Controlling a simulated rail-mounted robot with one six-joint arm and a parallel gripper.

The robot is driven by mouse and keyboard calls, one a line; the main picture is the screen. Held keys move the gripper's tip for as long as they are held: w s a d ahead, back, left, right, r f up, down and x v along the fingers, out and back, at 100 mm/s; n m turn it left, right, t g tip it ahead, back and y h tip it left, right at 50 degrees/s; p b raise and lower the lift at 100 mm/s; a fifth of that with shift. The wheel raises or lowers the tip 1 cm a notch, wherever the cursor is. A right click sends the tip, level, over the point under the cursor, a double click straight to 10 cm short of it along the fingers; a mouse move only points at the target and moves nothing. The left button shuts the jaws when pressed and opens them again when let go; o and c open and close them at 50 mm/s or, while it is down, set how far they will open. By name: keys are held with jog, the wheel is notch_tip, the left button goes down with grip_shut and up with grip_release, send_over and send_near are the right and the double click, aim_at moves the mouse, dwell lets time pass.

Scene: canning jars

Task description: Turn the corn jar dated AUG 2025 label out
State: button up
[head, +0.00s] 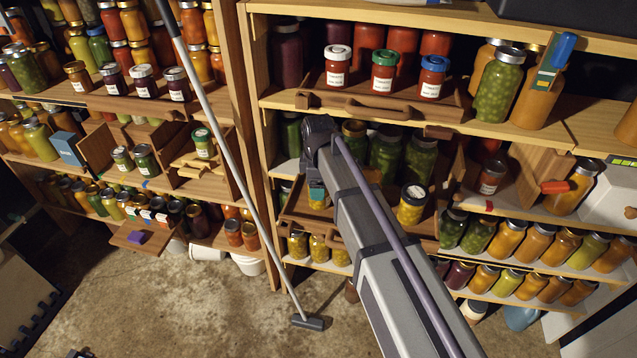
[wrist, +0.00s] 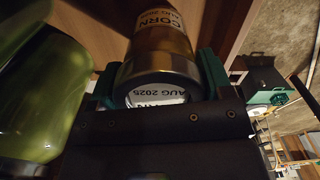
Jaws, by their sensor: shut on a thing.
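The corn jar dated AUG 2025 shows in the wrist view (wrist: 160,45), with a metal-rimmed lid. A white label on its side reads CORN AUG 2025, and its lid top also carries AUG 2025. My gripper (wrist: 160,78) has its teal fingers on both sides of the jar, shut on it. In the head view my gripper (head: 316,188) is at the left of the middle shelf tray, and a small yellow part of the jar (head: 318,204) shows below it. My arm hides part of this tray. Another yellow jar (head: 411,206) with a labelled lid stands farther right.
Tall green jars (head: 386,153) stand behind on the same shelf. A green jar (wrist: 40,105) is close at the left in the wrist view. The wooden tray (head: 290,208) has a raised front edge. A long-handled tool (head: 240,165) leans against the shelf post.

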jog(key=shift+c, duration=0.6)
jog(key=o, duration=0.6)
jog(key=shift+c, duration=0.2)
jog(key=c, duration=0.3)
jog(key=m, duration=0.4)
jog(key=shift+m, duration=0.3)
jog(key=shift+c, duration=0.2)
jog(key=m, duration=0.4)
jog(key=shift+w+m, duration=0.1)
jog(key=shift+m, duration=0.2)
